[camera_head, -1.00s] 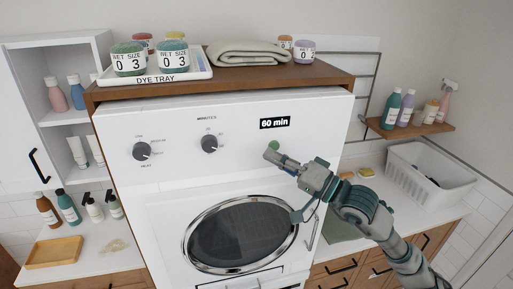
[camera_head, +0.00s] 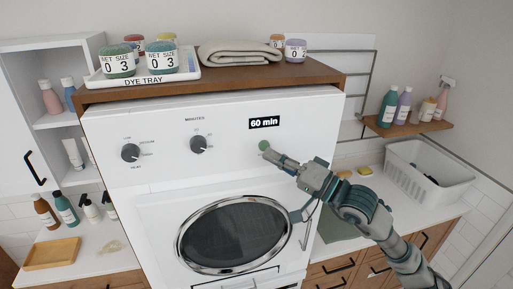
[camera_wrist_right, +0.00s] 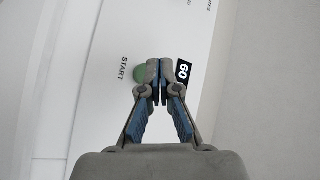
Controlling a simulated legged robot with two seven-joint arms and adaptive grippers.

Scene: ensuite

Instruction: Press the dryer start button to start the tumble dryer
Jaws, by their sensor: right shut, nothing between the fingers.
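The white tumble dryer (camera_head: 110,165) stands in the middle with its round door (camera_head: 235,235) closed. Its green start button (camera_head: 264,146) is on the front panel below the black "60 min" display (camera_head: 264,123). My right gripper (camera_head: 272,153) is shut and empty, its fingertips right beside the button at its lower right. In the right wrist view the green button (camera_wrist_right: 140,74) is next to the shut fingertips (camera_wrist_right: 155,66), partly covered by them, near the word "START". I cannot tell whether the fingertips touch it. My left gripper is not in view.
The dryer's heat knob (camera_head: 130,153) and minutes knob (camera_head: 198,144) are left of the button. A dye tray (camera_head: 142,80) with jars and a folded towel (camera_head: 240,53) lie on top. A white basket (camera_head: 430,170) is on the right counter.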

